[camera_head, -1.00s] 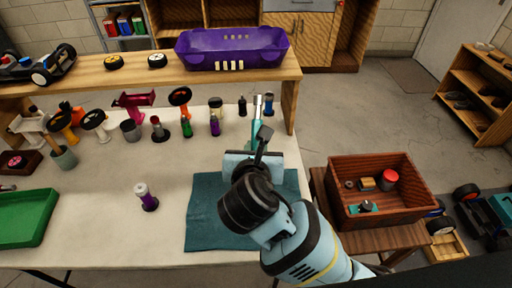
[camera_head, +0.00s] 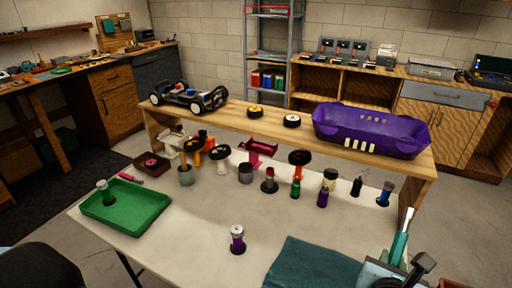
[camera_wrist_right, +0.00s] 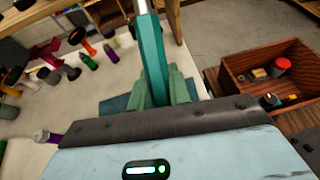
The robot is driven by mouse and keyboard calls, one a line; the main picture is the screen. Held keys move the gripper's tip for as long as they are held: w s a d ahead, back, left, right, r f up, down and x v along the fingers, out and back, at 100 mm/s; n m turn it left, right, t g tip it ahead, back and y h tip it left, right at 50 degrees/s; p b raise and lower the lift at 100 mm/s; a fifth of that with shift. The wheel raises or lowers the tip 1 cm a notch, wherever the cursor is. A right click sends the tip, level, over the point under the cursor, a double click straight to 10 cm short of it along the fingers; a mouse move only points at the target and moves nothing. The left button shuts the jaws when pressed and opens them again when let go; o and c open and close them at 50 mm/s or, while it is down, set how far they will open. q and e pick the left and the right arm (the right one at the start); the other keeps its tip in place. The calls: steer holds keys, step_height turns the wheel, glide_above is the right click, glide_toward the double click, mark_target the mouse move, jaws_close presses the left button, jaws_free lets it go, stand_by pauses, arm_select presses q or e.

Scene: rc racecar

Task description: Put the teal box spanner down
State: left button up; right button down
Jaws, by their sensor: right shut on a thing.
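The teal box spanner (camera_head: 399,238) stands up at a tilt from my right gripper (camera_head: 398,268) at the bottom right of the head view. In the right wrist view, the spanner (camera_wrist_right: 152,58) has a teal shaft and a bright metal end at the top. My right gripper (camera_wrist_right: 162,92) is shut on its lower part. The spanner is held above the right side of the work table (camera_head: 205,235), close to the teal cloth (camera_head: 312,268). My left gripper is not in view.
A green tray (camera_head: 128,222) lies at the table's left. Several small bottles and wheeled parts stand along the back, below a wooden shelf bearing a purple car body (camera_head: 370,130). A brown wooden crate (camera_wrist_right: 265,65) is right of the table. The table's front middle is mostly clear.

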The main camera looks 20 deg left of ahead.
steer(key=s+d+f+n+y, duration=0.1)
steer(key=s+d+f, duration=0.1)
steer(key=d, duration=0.8)
steer(key=shift+s+d+f+n+y, duration=0.3)
steer(key=shift+s+d+f+y, duration=0.1)
steer(key=shift+s, duration=0.2)
steer(key=shift+a, duration=0.15)
